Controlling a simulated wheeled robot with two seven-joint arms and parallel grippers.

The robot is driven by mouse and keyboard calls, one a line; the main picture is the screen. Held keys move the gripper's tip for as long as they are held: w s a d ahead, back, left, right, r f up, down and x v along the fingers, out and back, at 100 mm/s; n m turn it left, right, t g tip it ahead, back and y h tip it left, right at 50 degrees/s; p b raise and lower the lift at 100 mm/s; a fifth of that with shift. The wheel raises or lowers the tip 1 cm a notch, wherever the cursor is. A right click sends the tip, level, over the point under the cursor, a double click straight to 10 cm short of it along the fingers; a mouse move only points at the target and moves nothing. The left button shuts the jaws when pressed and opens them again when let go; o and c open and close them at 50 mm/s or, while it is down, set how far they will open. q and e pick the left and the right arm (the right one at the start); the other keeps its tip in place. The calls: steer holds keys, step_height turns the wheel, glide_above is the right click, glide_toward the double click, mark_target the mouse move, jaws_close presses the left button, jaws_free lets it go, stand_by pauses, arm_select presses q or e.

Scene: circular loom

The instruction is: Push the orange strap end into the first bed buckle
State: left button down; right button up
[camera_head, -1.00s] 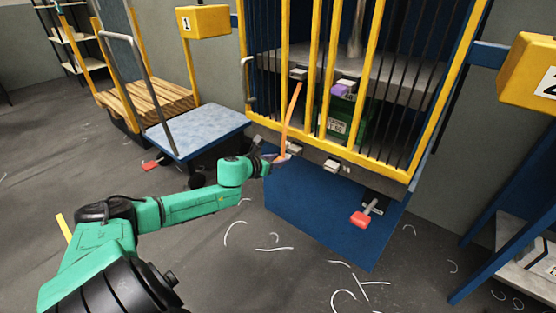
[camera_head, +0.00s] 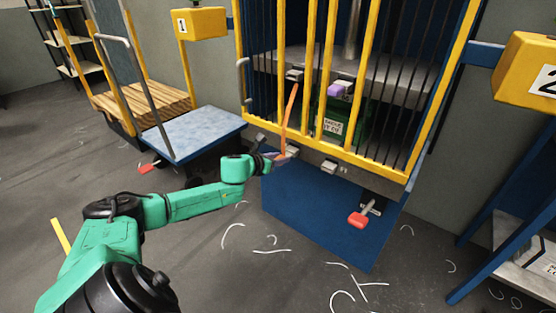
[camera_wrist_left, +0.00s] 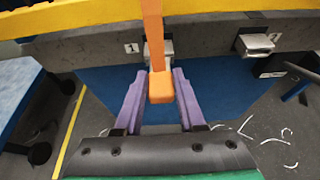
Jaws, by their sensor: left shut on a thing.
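The orange strap (camera_head: 291,108) hangs down outside the yellow bars of the loom. Its thick end (camera_wrist_left: 161,88) sits between the purple fingers of my left gripper (camera_head: 278,157), which is shut on it. The left gripper also shows in the left wrist view (camera_wrist_left: 159,74). The first bed buckle (camera_wrist_left: 167,48), a silver block beside a label 1, lies just beyond the fingertips, partly hidden behind the strap. It also shows in the head view (camera_head: 292,151), right by the gripper. The strap end looks apart from the buckle, though the exact gap is hard to tell. My right gripper is out of view.
A second silver buckle (camera_wrist_left: 256,45) sits to the right on the same grey bed edge. A blue panel (camera_head: 325,220) lies below, with a red-ended pedal (camera_head: 358,219). A blue-topped cart (camera_head: 195,134) stands at the left. A green box (camera_head: 345,118) is behind the bars.

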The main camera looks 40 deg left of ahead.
arm_select(q)
steer(key=shift+w, duration=0.1)
stand_by(0.3)
steer(key=shift+w+a+p, duration=0.1)
steer(key=shift+w+p, duration=0.5)
steer(key=shift+w, duration=0.4)
steer(key=shift+c, duration=2.1)
jaws_free()
